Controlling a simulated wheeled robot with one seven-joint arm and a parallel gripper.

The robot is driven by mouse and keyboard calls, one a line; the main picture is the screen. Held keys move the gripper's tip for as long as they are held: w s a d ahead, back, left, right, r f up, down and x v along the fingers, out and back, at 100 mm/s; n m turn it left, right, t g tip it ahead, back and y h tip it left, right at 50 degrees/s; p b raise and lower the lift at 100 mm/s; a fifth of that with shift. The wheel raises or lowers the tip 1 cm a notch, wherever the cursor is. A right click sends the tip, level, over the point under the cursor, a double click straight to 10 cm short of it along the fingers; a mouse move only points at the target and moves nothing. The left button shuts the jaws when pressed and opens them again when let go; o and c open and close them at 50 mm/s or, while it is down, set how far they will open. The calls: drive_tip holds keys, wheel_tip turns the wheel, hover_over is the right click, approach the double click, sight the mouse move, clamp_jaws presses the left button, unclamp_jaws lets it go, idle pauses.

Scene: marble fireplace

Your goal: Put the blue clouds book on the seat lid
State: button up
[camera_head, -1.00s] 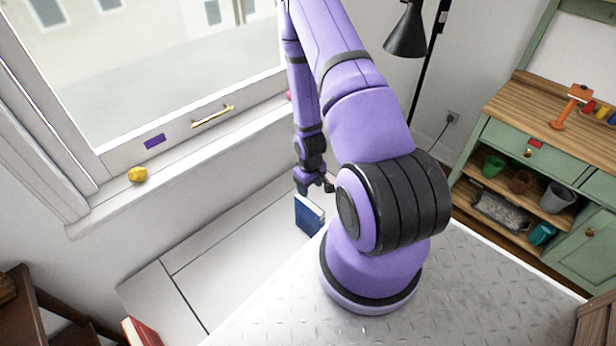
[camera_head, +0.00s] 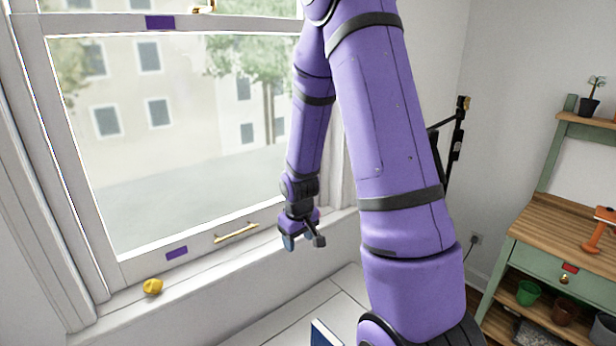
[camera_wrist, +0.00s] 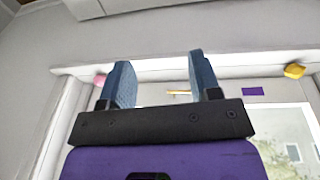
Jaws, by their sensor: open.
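The blue book (camera_head: 322,335) shows only its top part at the bottom edge of the head view, upright with pale page edges; its cover picture cannot be made out. The white window seat with its lid (camera_head: 292,337) lies under the window, beside the book; what the book rests on is cut off by the picture edge. My gripper (camera_head: 303,241) hangs above the seat, clear of the book and in front of the window sill. In the wrist view my gripper (camera_wrist: 161,82) has its two blue fingers wide apart with nothing between them.
A green workbench (camera_head: 540,250) with pots and an orange tool stands at the right. The air around my gripper is free.

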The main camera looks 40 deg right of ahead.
drive_tip(key=s+a+r+t, duration=0.1)
drive_tip(key=s+a+r, duration=0.25)
drive_tip(key=r, duration=0.65)
drive_tip(key=s+a+r+t, duration=0.1)
drive_tip(key=s+a+r, duration=0.1)
drive_tip(key=a+r, duration=0.5)
drive_tip(key=s+a+r, duration=0.2)
drive_tip(key=s+r, duration=0.4)
drive_tip(key=s, duration=0.1)
drive_tip(key=s+a+r+t+y, duration=0.1)
drive_tip(key=s+a+r, duration=0.1)
drive_tip(key=s+r, duration=0.4)
drive_tip(key=shift+s+a+r+n, duration=0.3)
drive_tip(key=shift+s+a, duration=0.05)
drive_tip(key=shift+s, duration=0.6)
